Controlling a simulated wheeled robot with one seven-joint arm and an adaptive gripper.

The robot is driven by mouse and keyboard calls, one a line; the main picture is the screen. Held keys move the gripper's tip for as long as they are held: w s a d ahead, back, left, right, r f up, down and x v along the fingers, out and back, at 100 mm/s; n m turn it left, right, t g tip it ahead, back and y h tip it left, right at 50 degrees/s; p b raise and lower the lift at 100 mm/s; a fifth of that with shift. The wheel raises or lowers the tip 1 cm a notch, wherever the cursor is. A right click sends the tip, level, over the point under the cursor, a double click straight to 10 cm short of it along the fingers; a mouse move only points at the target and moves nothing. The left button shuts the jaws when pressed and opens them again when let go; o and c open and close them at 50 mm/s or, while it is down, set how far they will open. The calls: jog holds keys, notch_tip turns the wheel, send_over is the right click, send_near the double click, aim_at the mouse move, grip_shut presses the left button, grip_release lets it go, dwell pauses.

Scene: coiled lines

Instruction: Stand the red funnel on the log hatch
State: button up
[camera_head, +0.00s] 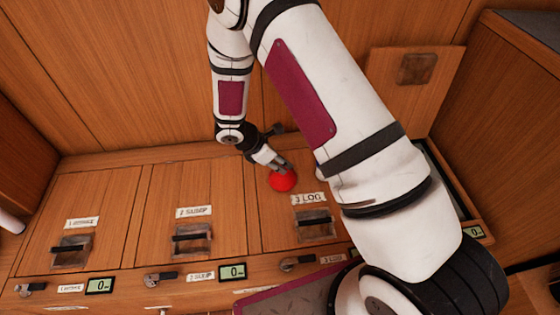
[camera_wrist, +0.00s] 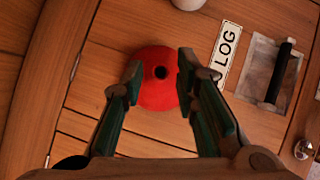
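The red funnel (camera_head: 283,183) rests on the log hatch (camera_head: 262,222), above its "3 LOG" label (camera_head: 310,198). In the wrist view the funnel (camera_wrist: 158,95) appears wide end down, its round spout hole facing the camera. My gripper (camera_head: 277,163) is right above the funnel. In the wrist view my gripper's fingers (camera_wrist: 159,72) are spread on either side of the funnel, with gaps between the fingertips and the spout. The funnel's lower rim is partly hidden by the fingers. The log hatch (camera_wrist: 85,85) also shows in the wrist view, with its recessed black handle to the right.
Two closed hatches (camera_head: 110,205) (camera_head: 215,212) lie to the left. At the right a hatch lid (camera_head: 415,85) stands raised beside an opening partly hidden by my arm. A white object (camera_wrist: 188,3) sits near the funnel. Latches and small displays line the front edge.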

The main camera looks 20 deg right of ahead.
jog(key=shift+r, duration=0.1)
jog(key=w+p+v, duration=0.1)
jog(key=p+v, duration=0.3)
jog(key=v, duration=0.8)
jog(key=s+d+r+m, duration=0.3)
jog(key=s+r, duration=0.1)
jog(key=r, duration=0.4)
jog(key=s+d+r+m+g+y, duration=0.1)
jog(key=s+d+r+m, duration=0.3)
jog(key=r, duration=0.4)
jog(key=s+d+r+m, duration=0.25)
jog(key=s+r, duration=0.25)
jog(key=r, duration=0.3)
jog(key=s+r+m+y, duration=0.2)
jog(key=s+m, duration=0.1)
jog(key=s, duration=0.4)
jog(key=s+a+r+m+y, duration=0.1)
jog(key=s+m, duration=0.3)
jog(key=s, duration=0.4)
jog(key=s+a+r+m+t+y, duration=0.1)
jog(key=s+r+m+y, duration=0.1)
jog(key=s, duration=0.6)
jog(key=shift+r+m+y, duration=0.3)
jog(key=shift+r+m, duration=0.35)
jog(key=shift+m, duration=0.1)
jog(key=shift+w, duration=0.1)
